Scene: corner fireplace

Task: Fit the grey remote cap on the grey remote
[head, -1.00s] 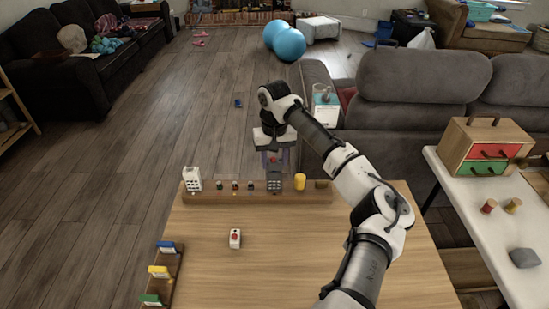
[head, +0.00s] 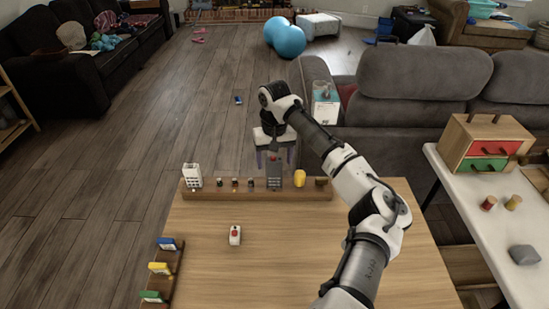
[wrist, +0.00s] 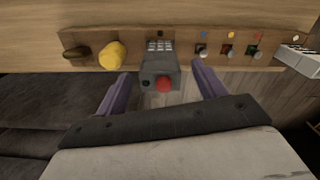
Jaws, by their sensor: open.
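The grey remote (head: 274,183) stands upright in the wooden rack, and its white keypad shows in the wrist view (wrist: 159,46). The grey remote cap (wrist: 160,74), with a red button, sits at the remote's top end, in line with it. It also shows in the head view (head: 274,158). I cannot tell whether it is fully seated. My gripper (wrist: 162,84) is open, with one purple finger on each side of the cap and a visible gap to both. In the head view my gripper (head: 275,154) is just behind the remote's top.
The wooden rack (head: 225,195) also holds a white remote (head: 192,174), several small pegs, a yellow piece (head: 300,178) and a dark piece (head: 321,182). A white piece with a red button (head: 235,235) lies on the table. Another rack (head: 172,275) stands left.

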